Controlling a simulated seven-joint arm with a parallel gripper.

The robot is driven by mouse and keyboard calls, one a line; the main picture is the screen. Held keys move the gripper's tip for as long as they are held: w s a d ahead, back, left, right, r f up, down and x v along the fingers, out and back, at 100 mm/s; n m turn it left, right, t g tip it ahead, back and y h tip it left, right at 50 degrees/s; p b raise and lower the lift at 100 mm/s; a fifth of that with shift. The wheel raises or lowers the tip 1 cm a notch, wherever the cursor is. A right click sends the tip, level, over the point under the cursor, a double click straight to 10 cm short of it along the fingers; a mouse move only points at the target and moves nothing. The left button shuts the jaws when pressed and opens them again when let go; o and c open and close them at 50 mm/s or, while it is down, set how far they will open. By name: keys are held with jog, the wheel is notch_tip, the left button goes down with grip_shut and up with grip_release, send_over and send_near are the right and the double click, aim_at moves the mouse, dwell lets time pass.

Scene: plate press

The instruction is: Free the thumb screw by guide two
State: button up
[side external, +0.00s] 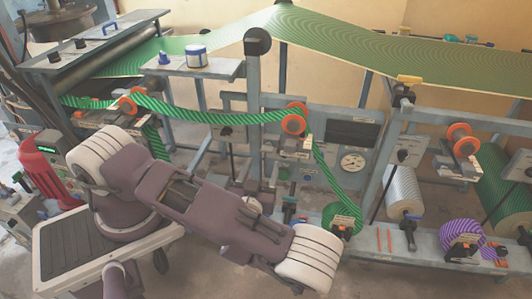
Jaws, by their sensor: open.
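Several web guides with orange rollers hold the green striped strip or stand beside it. One orange roller guide (295,120) is at the centre, with a small cream label (303,143) below it. Another orange roller guide (130,101) is at the left, and a third (461,139) is at the right. The labels are too small to read, so I cannot tell which is guide two. No thumb screw can be made out clearly. My arm crosses the lower left and centre, in front of the machine. My gripper cannot be seen.
The green striped strip (220,118) runs between the left and centre rollers, then down to a roll (343,220). A wide green web (400,62) passes overhead. A purple striped roll (462,236) and a pale roll (402,190) are at right. A red unit (40,172) stands at left.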

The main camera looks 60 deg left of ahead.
aim_at(266, 152)
jog(key=x, duration=0.6)
jog(key=shift+w+a, duration=0.1)
jog(key=shift+a, duration=0.15)
grip_shut()
